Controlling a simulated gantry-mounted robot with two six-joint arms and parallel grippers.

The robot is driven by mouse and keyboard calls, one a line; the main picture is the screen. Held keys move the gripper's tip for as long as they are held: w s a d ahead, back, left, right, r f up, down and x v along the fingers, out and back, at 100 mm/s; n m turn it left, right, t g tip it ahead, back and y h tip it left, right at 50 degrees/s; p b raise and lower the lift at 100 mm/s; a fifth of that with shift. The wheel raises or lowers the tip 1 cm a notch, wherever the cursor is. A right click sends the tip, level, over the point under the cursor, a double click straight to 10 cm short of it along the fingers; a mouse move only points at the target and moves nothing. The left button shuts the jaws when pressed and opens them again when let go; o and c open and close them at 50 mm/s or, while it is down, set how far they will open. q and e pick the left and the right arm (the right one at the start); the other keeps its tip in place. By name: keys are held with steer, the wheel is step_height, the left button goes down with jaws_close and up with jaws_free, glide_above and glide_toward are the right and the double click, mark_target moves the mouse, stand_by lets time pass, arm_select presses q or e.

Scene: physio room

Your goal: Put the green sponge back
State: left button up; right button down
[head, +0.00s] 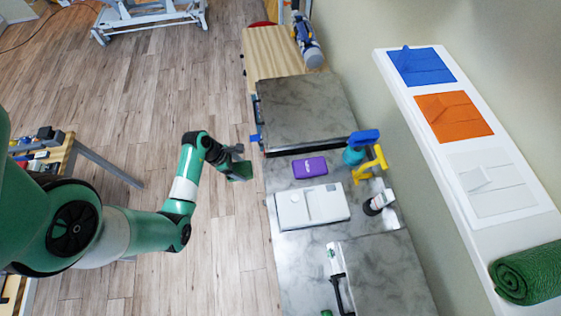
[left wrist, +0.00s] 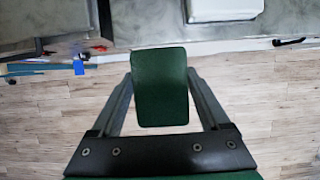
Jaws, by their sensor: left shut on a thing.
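The green sponge (head: 240,173) is a dark green block held in my left gripper (head: 236,160). It is over the wooden floor, just left of the counter (head: 279,255) and apart from it. In the left wrist view the sponge (left wrist: 160,88) shows as an upright rounded rectangle between the two fingers of my left gripper (left wrist: 161,100). The gripper is shut on it. My right gripper is not in view.
On the counter are a purple block (head: 310,167), a white case (head: 313,206), a teal-and-blue spray bottle (head: 355,151) and a yellow item (head: 371,166). A shelf on the right holds blue, orange and white folded pieces and a green roll (head: 526,273).

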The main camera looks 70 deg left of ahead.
arm_select(q)
steer(key=w+f+b, duration=0.1)
steer(key=w+f, duration=0.2)
steer(key=w, duration=0.1)
steer(key=w+f+b, duration=0.2)
steer(key=w+f, duration=0.1)
steer(key=w, duration=0.1)
steer(key=w+f+b, duration=0.2)
steer(key=w+f, duration=0.1)
steer(key=w, duration=0.2)
steer(key=shift+d, duration=0.2)
steer(key=shift+w+f, duration=0.25)
steer(key=shift+w, duration=0.1)
steer(key=f, duration=0.1)
steer(key=f+b, duration=0.2)
steer(key=shift+w+f, duration=0.15)
steer(key=shift+w, duration=0.1)
steer(key=shift+f, duration=0.15)
